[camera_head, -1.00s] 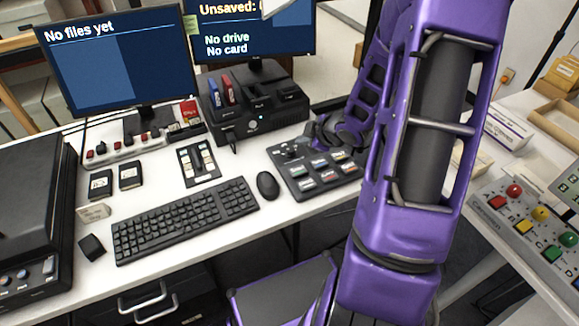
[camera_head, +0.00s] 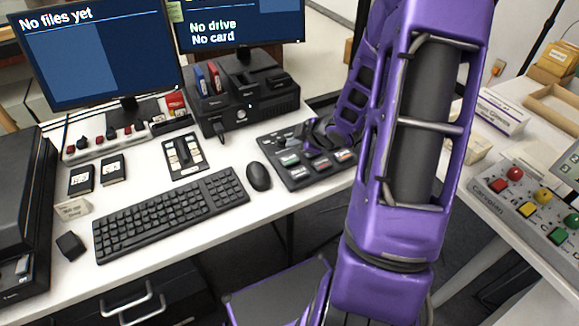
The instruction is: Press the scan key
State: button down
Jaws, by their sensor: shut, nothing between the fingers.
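A dark key panel (camera_head: 298,176) with several labelled keys lies on the white desk, right of the mouse. My gripper (camera_head: 312,150) is over the panel's upper right part, close to its keys. It is shut and empty. My purple arm hides the panel's right edge. The key labels are too small to read, so I cannot tell which one is the scan key, nor whether the fingertips touch a key. The left monitor (camera_head: 95,55) reads "No files yet". The right monitor (camera_head: 240,25) reads "No drive" and "No card".
A keyboard (camera_head: 170,213) and a mouse (camera_head: 259,176) lie left of the panel. A black dock (camera_head: 245,105) stands behind it. At right, a second table holds a grey box with coloured buttons (camera_head: 530,205). A black machine (camera_head: 20,210) stands at far left.

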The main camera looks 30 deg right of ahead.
aim_at(287, 155)
jog(key=shift+f+b, duration=0.7)
jog(key=shift+f, duration=0.7)
dwell(0.9)
jog(key=shift+f+b, duration=0.3)
jog(key=shift+f, duration=0.1)
jog(key=shift+f, duration=0.5)
dwell(0.8)
jog(key=shift+r, duration=0.1)
jog(key=shift+r+p, duration=0.65)
jog(key=shift+r, duration=0.15)
notch_tip(287, 155, up, 5)
jog(key=p, duration=0.5)
jog(key=shift+r, duration=0.1)
